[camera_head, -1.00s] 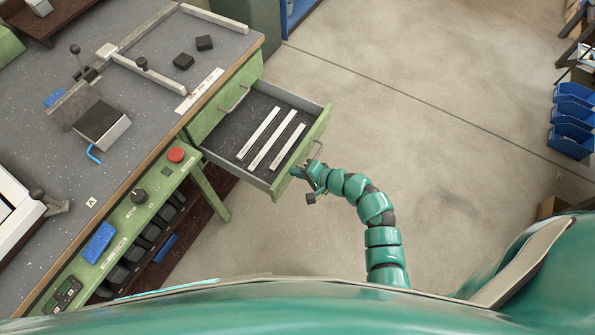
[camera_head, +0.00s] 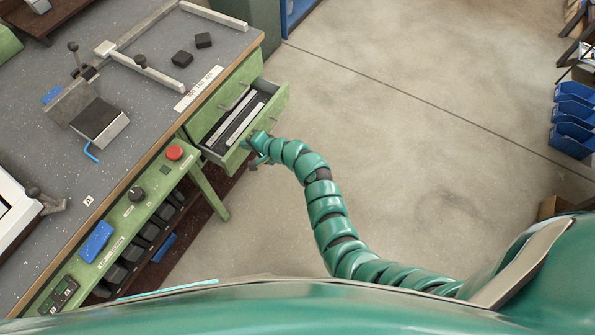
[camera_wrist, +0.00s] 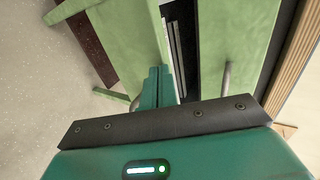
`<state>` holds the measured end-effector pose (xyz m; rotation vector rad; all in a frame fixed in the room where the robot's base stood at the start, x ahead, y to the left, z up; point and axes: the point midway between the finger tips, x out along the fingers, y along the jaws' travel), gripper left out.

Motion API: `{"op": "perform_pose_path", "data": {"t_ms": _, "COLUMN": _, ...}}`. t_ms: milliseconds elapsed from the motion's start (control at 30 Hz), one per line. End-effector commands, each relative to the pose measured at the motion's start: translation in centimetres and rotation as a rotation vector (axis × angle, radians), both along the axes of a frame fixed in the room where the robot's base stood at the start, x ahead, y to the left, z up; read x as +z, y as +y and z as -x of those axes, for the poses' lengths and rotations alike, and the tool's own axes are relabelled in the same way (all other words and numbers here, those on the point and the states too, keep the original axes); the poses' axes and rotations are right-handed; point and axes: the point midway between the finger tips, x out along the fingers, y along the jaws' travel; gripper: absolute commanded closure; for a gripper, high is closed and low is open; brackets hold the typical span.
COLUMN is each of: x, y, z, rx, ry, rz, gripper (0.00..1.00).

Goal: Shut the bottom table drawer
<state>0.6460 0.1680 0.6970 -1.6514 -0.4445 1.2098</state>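The bottom table drawer (camera_head: 275,105) is a green-fronted drawer, partly open below a closed upper drawer. Pale strips (camera_head: 240,123) lie on its dark floor. My gripper (camera_head: 252,147) is at the near end of the drawer's front and appears to touch it. In the wrist view, its two teal fingers (camera_wrist: 157,87) are together and point at the green drawer front (camera_wrist: 135,40). A metal handle (camera_wrist: 135,102) shows just beside the fingers, not visibly between them. The fingertips' exact contact is hard to see.
The closed upper drawer (camera_head: 222,108) has its own handle, also seen in the wrist view (camera_wrist: 227,75). A green table leg (camera_head: 208,192) stands close to my gripper. Blue bins (camera_head: 573,115) are at the far right. The floor (camera_head: 420,130) right of the drawer is clear.

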Motion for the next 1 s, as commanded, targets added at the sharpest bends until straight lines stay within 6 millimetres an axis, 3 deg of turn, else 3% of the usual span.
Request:
{"op": "perform_pose_path", "data": {"t_ms": 200, "x": -0.2, "y": 3.8, "z": -2.3, "rx": 0.003, "ry": -0.001, "rz": 0.000, "gripper": 1.00}}
{"op": "perform_pose_path", "data": {"t_ms": 400, "x": -0.2, "y": 6.4, "z": -3.8, "rx": 0.002, "ry": -0.001, "rz": 0.001, "gripper": 1.00}}
{"op": "perform_pose_path", "data": {"t_ms": 700, "x": -0.3, "y": 9.0, "z": -5.2, "rx": 0.002, "ry": 0.002, "rz": 0.003, "gripper": 1.00}}
{"op": "perform_pose_path", "data": {"t_ms": 1000, "x": -0.1, "y": 10.1, "z": -5.9, "rx": 0.000, "ry": -0.001, "rz": 0.002, "gripper": 1.00}}
